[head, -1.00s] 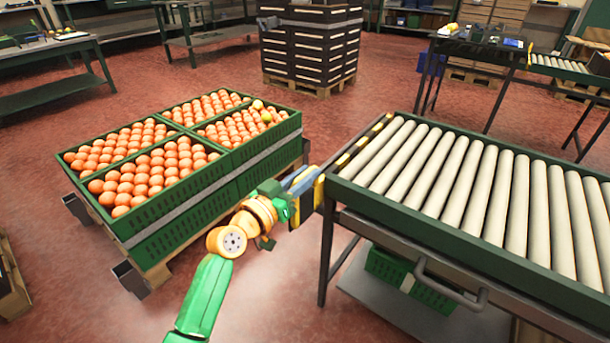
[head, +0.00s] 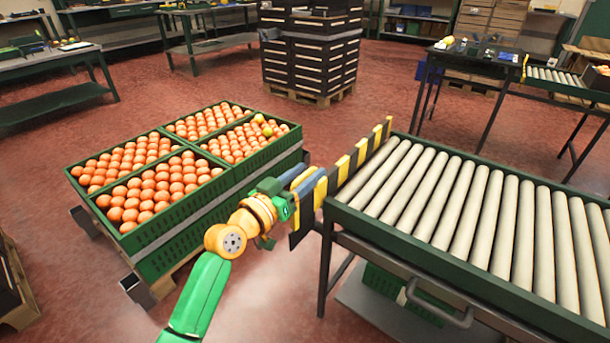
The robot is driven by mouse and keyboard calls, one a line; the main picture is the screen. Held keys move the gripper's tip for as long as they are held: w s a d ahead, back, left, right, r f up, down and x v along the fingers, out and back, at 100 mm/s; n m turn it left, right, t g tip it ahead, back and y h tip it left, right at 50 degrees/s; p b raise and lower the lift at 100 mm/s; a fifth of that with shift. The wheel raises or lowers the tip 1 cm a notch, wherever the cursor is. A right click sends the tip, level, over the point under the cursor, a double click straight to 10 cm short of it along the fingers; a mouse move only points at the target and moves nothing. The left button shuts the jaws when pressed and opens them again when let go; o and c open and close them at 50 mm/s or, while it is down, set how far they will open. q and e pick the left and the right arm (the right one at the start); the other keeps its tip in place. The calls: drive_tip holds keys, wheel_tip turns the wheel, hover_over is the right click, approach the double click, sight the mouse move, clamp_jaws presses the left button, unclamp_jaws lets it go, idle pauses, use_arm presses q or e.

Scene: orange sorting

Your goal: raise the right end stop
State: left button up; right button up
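The yellow-and-black striped end stop (head: 362,153) stands up above the rollers at the left end of the near roller conveyor (head: 450,255). My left gripper (head: 303,200) is at the near end of this stop, just outside the conveyor's left corner. Striped and dark parts overlap there, so I cannot tell whether the fingers are shut on the stop or only against it. My green and orange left arm reaches up from the bottom. My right gripper is out of view.
Green crates of oranges (head: 163,257) sit on a pallet to the left, close to my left arm. The conveyor rollers are empty. A stack of dark crates (head: 310,60) stands behind. A second conveyor (head: 565,80) is at the back right. Red floor lies open between.

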sight(294, 184)
use_arm(q)
drive_tip(key=shift+f, duration=0.1)
drive_tip(key=shift+s+a, duration=0.2)
drive_tip(key=p+v, duration=0.1)
drive_tip(key=v, duration=0.5)
drive_tip(key=shift+s+a, duration=0.2)
drive_tip(key=shift+s, duration=0.05)
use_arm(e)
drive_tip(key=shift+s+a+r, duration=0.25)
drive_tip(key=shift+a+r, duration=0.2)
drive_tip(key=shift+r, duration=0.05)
